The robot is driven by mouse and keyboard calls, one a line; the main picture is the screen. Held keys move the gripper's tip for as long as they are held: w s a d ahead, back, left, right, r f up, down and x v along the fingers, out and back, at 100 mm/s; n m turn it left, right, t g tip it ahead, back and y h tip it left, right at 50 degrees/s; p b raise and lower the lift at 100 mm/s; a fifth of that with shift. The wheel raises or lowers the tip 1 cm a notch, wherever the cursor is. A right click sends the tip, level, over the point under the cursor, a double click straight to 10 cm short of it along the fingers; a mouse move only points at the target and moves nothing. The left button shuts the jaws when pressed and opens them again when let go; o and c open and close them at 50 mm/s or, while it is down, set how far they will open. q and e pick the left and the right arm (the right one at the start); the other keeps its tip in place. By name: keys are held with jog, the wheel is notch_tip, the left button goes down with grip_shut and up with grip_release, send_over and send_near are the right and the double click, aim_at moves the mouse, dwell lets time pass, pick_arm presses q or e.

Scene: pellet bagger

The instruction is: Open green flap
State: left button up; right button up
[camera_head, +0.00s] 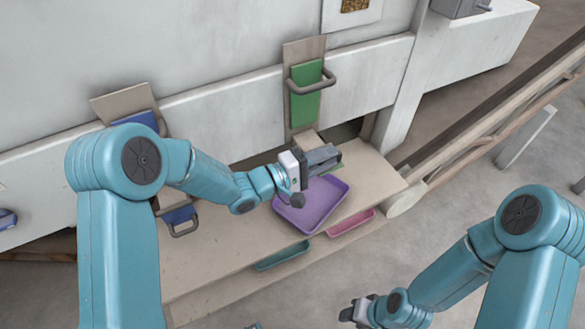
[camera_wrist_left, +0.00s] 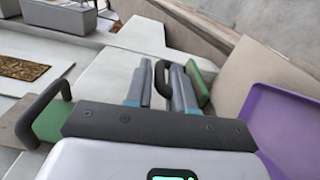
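A lower green flap (camera_wrist_left: 197,82) with a dark loop handle (camera_wrist_left: 160,80) shows in the left wrist view. In the head view my left gripper (camera_head: 326,157) hides most of it, leaving a sliver of green. My left gripper's two fingers (camera_wrist_left: 159,90) stand on either side of one bar of that handle, with the right finger inside the loop. A gap seems to remain, so they look open. A second green panel (camera_head: 306,100) with a grey handle is mounted higher on the wall. My right gripper (camera_head: 356,310) is low in the head view, away from the flaps, its fingers unclear.
A purple tray (camera_head: 329,204) lies on the ledge just below my left gripper. A pink tray (camera_head: 351,223) and a teal tray (camera_head: 283,255) are at the ledge's front edge. A blue flap (camera_head: 180,216) with a handle is on the left. A wooden rail (camera_head: 490,125) runs along the right.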

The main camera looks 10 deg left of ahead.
pick_arm(q)
jog(key=v, duration=1.4)
jog(key=shift+b, duration=0.35)
